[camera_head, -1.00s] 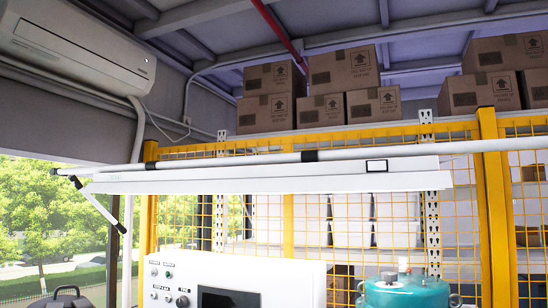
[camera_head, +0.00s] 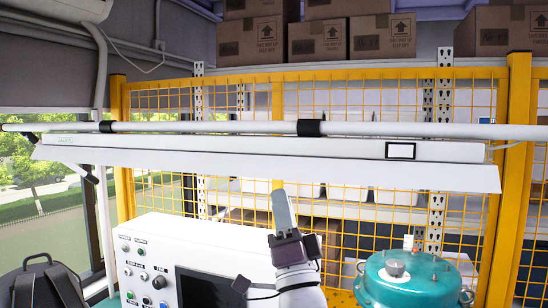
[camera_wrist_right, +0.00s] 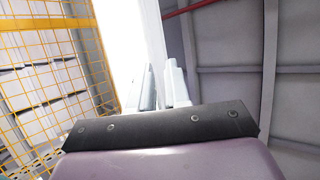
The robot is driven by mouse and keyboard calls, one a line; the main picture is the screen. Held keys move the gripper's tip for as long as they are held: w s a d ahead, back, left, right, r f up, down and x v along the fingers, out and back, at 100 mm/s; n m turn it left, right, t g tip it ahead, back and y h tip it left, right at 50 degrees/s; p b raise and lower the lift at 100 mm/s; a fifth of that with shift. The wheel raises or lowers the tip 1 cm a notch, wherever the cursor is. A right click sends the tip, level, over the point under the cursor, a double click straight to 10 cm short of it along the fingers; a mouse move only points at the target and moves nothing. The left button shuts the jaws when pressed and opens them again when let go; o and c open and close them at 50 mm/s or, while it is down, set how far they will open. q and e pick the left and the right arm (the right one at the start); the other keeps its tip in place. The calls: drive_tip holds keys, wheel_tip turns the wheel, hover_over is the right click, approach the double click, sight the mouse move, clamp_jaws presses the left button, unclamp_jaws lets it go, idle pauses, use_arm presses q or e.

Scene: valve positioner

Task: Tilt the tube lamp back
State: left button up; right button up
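The tube lamp is a long white bar with a wide flat shade (camera_head: 270,169) that spans the head view, with a small dark-framed label (camera_head: 400,151) toward its right end. A white rail with black clamps (camera_head: 312,128) runs along its top. My right gripper (camera_head: 284,192) points upward below the middle of the shade, its tips close under the lower edge. Contact cannot be told. In the right wrist view its two fingers (camera_wrist_right: 161,86) stand close together with a narrow gap, and a bright white surface, likely the lamp (camera_wrist_right: 132,45), lies beyond. My left gripper is out of view.
Below the lamp stand a white control box (camera_head: 150,262) with a dark screen and a teal round housing (camera_head: 415,278). A dark backpack (camera_head: 45,285) is at lower left. A yellow mesh fence (camera_head: 519,110) stands behind, with shelves and cardboard boxes (camera_head: 250,41) beyond.

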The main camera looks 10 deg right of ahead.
sight(274, 170)
drive_tip(key=w+r+p, duration=0.1)
drive_tip(key=w, duration=0.1)
drive_tip(key=w+r+p, duration=0.1)
drive_tip(key=w+r, duration=0.1)
drive_tip(key=w+r+p, duration=0.1)
drive_tip(key=w, duration=0.1)
drive_tip(key=shift+w+d+r, duration=0.15)
drive_tip(key=shift+w+d, duration=0.05)
drive_tip(key=shift+s+a+r+p, duration=0.1)
drive_tip(key=shift+a+r+p, duration=0.05)
drive_tip(key=shift+r+p, duration=0.4)
drive_tip(key=shift+w+f, duration=0.2)
drive_tip(key=shift+w, duration=0.05)
clamp_jaws()
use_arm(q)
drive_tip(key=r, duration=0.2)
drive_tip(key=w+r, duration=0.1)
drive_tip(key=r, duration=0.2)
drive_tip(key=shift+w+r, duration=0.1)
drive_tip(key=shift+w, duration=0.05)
use_arm(e)
drive_tip(key=shift+w+f, duration=0.15)
drive_tip(key=shift+f, duration=0.2)
